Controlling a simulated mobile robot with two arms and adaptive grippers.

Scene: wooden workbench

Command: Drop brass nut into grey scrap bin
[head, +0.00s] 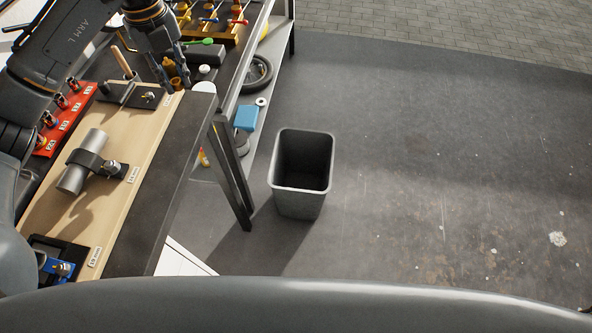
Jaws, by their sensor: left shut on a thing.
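The grey scrap bin (298,204) stands upright on the floor, right of the workbench, with its open top facing up; its inside looks dark and empty. My left gripper (177,84) points down over the back part of the bench, left of and behind the bin. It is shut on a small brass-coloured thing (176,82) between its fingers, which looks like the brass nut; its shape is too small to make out. My right gripper is not in view.
A bench leg (233,180) stands left of the bin. A lower shelf holds a blue box (246,118). The floor right of the bin is clear.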

